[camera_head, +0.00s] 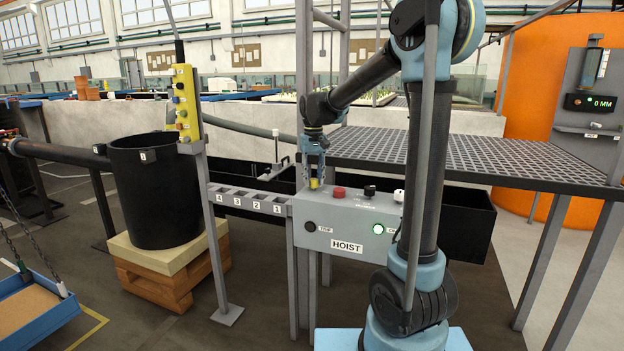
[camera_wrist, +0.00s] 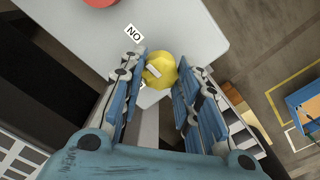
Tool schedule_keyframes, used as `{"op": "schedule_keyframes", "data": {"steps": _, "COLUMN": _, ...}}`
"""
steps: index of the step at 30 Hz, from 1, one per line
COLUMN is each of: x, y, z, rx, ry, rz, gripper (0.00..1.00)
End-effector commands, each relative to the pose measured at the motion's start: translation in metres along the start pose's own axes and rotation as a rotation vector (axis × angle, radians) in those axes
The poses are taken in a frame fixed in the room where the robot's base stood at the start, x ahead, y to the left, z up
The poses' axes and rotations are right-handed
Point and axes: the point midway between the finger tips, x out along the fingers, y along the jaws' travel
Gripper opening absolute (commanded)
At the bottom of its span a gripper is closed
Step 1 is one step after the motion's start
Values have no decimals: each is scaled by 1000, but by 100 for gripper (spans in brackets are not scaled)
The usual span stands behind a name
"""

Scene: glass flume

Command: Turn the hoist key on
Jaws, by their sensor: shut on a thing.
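The grey hoist box (camera_head: 346,218) with its HOIST label stands in the middle of the head view. A yellow round key (camera_head: 314,184) sits at the left end of its top. In the wrist view the key (camera_wrist: 163,68) shows a short white mark and lies between my blue fingers. My gripper (camera_head: 315,173) reaches down from above and is shut on the key; it also shows in the wrist view (camera_wrist: 165,72). An ON label (camera_wrist: 134,34), upside down there, lies beside the key. A second label is mostly hidden by the left finger.
A red button (camera_head: 339,192), a black knob (camera_head: 370,190) and a white knob (camera_head: 399,196) share the box top. The TRIP lamp (camera_head: 310,227) is dark; a green lamp (camera_head: 378,229) is lit. A numbered rack (camera_head: 248,199) adjoins left; a grating platform (camera_head: 480,155) stands behind right.

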Motion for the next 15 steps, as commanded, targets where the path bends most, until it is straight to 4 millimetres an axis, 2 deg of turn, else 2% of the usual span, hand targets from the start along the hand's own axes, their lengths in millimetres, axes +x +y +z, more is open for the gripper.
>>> {"op": "schedule_keyframes", "data": {"steps": 1, "x": 0, "y": 2, "z": -1, "rx": 2, "ry": 2, "rz": 4, "gripper": 37}}
{"op": "schedule_keyframes", "data": {"steps": 3, "x": 0, "y": 2, "z": -1, "rx": 2, "ry": 2, "rz": 5, "gripper": 51}}
{"op": "schedule_keyframes", "data": {"steps": 15, "x": 0, "y": 1, "z": 0, "rx": 2, "ry": 1, "rz": 3, "gripper": 51}}
